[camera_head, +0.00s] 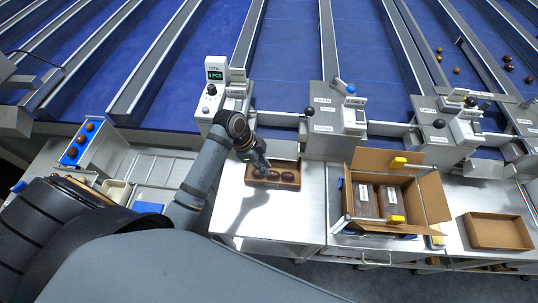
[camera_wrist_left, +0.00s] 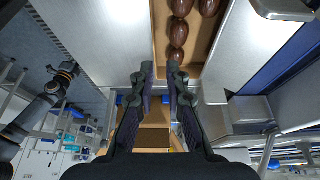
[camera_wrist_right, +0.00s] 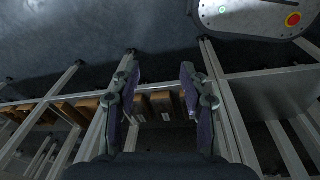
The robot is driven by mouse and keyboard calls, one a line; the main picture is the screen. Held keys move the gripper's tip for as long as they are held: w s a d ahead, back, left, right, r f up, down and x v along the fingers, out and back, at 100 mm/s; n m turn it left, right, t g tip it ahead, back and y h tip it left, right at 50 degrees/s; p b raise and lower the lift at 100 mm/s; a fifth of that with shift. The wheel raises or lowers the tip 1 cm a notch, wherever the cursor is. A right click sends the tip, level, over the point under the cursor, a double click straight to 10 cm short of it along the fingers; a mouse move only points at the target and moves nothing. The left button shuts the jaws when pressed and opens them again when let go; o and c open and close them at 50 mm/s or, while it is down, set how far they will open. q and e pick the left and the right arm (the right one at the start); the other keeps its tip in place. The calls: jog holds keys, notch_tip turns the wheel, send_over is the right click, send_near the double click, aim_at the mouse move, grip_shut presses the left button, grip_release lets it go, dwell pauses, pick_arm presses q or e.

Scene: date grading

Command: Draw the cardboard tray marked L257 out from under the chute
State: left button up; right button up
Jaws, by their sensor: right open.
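A shallow cardboard tray (camera_head: 290,186) with several dark brown dates stands on the steel bench below the chute with the lit counter. No L257 mark is readable. My left gripper (camera_head: 262,166) is over the tray at its left part. In the left wrist view the tray (camera_wrist_left: 216,50) is at the top, and my left gripper (camera_wrist_left: 162,70) has its fingertips at the tray's near edge, with a narrow gap between them. Whether they touch the wall is unclear. My right gripper (camera_wrist_right: 159,62) is open and empty, seen only in the right wrist view.
A large open carton (camera_head: 428,192) with packs inside stands right of the tray. An empty cardboard tray (camera_head: 497,232) lies further right. The counter display (camera_head: 215,68) stands above the chute. Bare steel bench (camera_head: 285,224) lies in front of the tray.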

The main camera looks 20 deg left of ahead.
aim_at(275, 183)
pick_arm(q)
jog(key=x, duration=0.2)
jog(key=p+x, duration=0.1)
jog(key=s+x, duration=0.1)
jog(key=x, duration=0.1)
jog(key=shift+d+f, duration=0.25)
jog(key=shift+d, duration=0.05)
jog(key=p+x, duration=0.1)
jog(key=x, duration=0.3)
jog(key=shift+f, duration=0.15)
pick_arm(e)
jog(key=shift+g, duration=0.3)
jog(key=s, duration=0.1)
jog(key=s+r, duration=0.1)
jog(key=s, duration=0.1)
jog(key=s+r, duration=0.1)
jog(key=shift+s+d, duration=0.15)
jog(key=shift+d, duration=0.15)
pick_arm(q)
grip_shut()
pick_arm(e)
jog(key=shift+w+a, duration=0.15)
jog(key=shift+w, duration=0.15)
jog(key=shift+a, duration=0.1)
